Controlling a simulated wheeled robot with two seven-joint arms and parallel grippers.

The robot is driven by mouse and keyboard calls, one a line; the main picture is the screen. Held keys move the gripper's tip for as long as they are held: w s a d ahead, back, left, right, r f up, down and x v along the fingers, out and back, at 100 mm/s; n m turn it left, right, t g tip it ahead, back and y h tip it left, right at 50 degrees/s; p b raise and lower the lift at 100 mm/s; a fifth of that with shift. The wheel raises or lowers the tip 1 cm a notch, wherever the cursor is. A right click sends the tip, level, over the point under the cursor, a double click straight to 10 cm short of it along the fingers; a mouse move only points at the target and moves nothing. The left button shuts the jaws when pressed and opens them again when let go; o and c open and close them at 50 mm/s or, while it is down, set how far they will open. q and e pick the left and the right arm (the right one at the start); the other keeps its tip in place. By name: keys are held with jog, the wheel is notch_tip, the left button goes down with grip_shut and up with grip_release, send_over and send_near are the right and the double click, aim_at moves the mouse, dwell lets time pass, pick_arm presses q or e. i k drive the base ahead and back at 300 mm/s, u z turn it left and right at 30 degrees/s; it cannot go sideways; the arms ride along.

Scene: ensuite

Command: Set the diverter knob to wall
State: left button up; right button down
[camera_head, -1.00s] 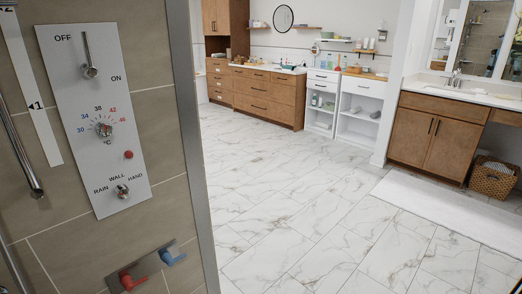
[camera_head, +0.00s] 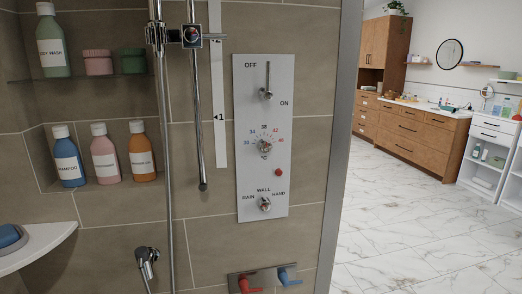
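The diverter knob (camera_head: 265,204) is a small chrome knob low on the white control panel (camera_head: 262,130). The labels RAIN, WALL and HAND sit around it, with WALL at the top. The knob is too small to tell which label it points to. Higher on the same panel are the temperature dial (camera_head: 265,148), a red button (camera_head: 278,172) and the ON/OFF lever (camera_head: 267,82). Neither of my grippers shows in the head view.
A chrome riser rail (camera_head: 165,160) and slider bar (camera_head: 197,120) stand left of the panel. A hand shower (camera_head: 147,262) hangs low. A plate with red and blue levers (camera_head: 264,279) is below the panel. Bottles (camera_head: 104,155) fill a niche. Open marble floor (camera_head: 400,220) lies right.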

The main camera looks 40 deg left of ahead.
aim_at(264, 203)
jog(key=u, duration=1.85)
jog(key=i, duration=0.35)
jog(key=u, duration=0.25)
